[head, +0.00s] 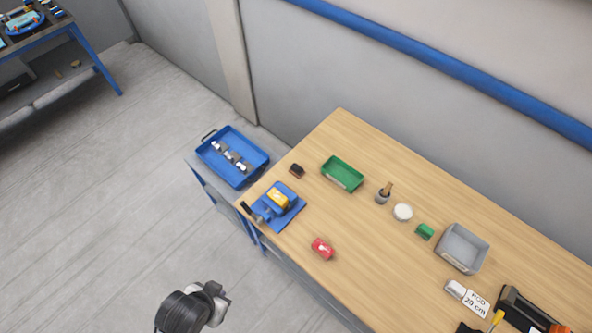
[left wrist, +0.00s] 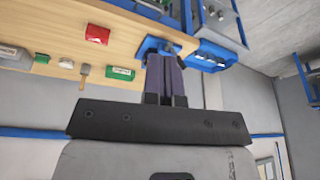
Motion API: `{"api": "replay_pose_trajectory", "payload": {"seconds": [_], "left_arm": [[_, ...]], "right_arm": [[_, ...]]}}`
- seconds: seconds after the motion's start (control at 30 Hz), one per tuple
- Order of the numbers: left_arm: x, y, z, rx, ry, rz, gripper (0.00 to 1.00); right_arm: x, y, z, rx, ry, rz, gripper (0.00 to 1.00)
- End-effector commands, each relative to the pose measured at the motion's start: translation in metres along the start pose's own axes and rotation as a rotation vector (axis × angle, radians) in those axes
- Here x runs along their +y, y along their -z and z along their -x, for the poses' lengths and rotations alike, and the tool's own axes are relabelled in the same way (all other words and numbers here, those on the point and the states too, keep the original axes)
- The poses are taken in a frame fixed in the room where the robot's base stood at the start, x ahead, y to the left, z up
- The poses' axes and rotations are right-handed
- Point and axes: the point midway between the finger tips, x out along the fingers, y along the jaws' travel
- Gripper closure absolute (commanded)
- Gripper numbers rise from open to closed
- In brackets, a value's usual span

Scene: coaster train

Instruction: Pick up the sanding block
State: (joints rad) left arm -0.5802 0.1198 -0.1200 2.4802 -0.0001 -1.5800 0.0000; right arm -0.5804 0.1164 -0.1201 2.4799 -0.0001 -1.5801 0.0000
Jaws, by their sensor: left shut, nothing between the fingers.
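A small dark block with a brown part (head: 297,170), which looks most like the sanding block, lies on the wooden workbench (head: 400,262) near its left end; its make is too small to be sure. My left gripper (head: 218,298) is low in the head view, out over the floor in front of the bench and well apart from the block. In the left wrist view its fingers (left wrist: 165,62) are together and hold nothing. I cannot make out the block in that view. My right gripper is not in view.
A blue crate (head: 210,155) stands left of the bench. A grey bin (head: 443,256) is farther right. The bench's middle front is clear.

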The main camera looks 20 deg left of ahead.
Motion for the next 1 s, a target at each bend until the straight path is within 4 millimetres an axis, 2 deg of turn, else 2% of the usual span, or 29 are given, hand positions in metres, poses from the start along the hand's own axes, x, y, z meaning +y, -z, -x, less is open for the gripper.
{"api": "replay_pose_trajectory", "payload": {"seconds": [0.23, 1.0], "left_arm": [[0.0000, 0.0000, 0.0000, 0.000, 0.000, 0.000, 0.99], [-0.0001, 0.0001, -0.0001, 0.000, 0.000, 0.000, 0.25]], "right_arm": [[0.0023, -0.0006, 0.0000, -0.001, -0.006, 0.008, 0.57], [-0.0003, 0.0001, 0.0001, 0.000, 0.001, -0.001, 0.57]]}}
